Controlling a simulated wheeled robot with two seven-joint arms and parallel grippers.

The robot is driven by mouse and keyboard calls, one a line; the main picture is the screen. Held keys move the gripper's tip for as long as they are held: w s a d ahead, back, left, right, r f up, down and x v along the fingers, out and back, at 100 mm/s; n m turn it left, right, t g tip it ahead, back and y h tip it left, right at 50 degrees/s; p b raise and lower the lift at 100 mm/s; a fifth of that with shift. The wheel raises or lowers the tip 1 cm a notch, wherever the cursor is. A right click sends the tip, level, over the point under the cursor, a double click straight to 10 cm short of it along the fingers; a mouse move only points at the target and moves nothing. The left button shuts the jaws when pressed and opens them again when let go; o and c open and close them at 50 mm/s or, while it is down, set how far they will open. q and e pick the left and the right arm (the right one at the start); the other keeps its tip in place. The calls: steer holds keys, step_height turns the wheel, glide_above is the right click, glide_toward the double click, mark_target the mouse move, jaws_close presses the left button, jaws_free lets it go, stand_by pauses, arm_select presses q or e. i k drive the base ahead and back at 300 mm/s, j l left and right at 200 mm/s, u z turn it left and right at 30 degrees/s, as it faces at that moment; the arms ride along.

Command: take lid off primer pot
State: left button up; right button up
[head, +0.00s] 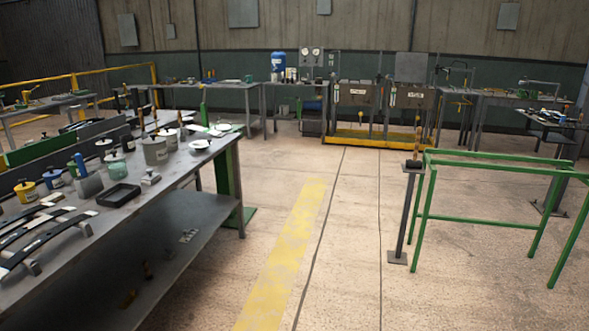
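Several pots stand on the workbench at the left in the head view. They include a large grey pot (155,153), a pale green pot with a lid and knob (115,168), a white-lidded pot (103,146), a yellow pot with a dark knob (27,193) and a small blue-and-white pot (53,180). Their labels are too small to read, so I cannot tell which one is the primer pot. Neither of my grippers is in view.
The grey workbench (190,180) also holds a black tray (118,195) and curved dark leaf springs (45,238) near its front. A green frame (480,218) and a dark post stand at the right. The floor between, with a yellow stripe (285,250), is clear.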

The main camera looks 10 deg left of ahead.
mark_target(103, 142)
steer(key=i, duration=0.7)
steer(key=i+l+u, duration=0.1)
steer(key=i, duration=0.6)
steer(key=i+l+u, duration=0.15)
steer(key=i+u, duration=0.3)
steer(key=i+l+u, duration=0.25)
steer(key=u, duration=0.2)
steer(key=i+l+u, duration=0.7)
steer(key=l+u, duration=0.2)
steer(key=i+l+u, duration=0.15)
steer(key=l+u, duration=0.3)
steer(key=l, duration=0.2)
steer(key=l+u, duration=0.45)
steer(key=l, duration=0.15)
steer(key=i, duration=0.05)
